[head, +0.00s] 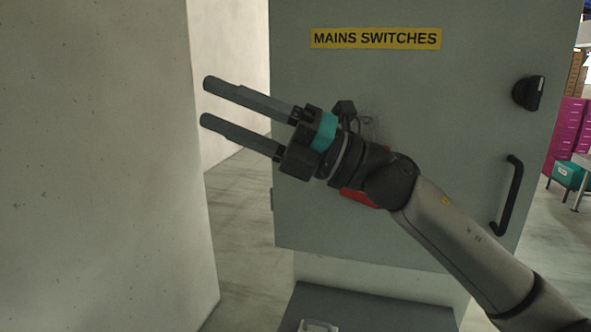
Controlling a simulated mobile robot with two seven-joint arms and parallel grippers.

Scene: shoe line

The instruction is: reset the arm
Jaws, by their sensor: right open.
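My right arm (460,233) comes in from the lower right and reaches up and to the left. Its gripper (204,102) is open and empty, with two dark parallel fingers pointing left and a gap between them. The gripper is in front of the left side of a grey cabinet (390,90) with a yellow label reading MAINS SWITCHES (376,38). The forearm hides part of the cabinet door. My left gripper does not show.
A concrete wall or pillar (95,170) fills the left side, close to the fingertips in the picture. The cabinet has a black knob (529,93) and a black handle (508,196). Below is a grey surface (365,312). Magenta drawers (566,135) stand far right.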

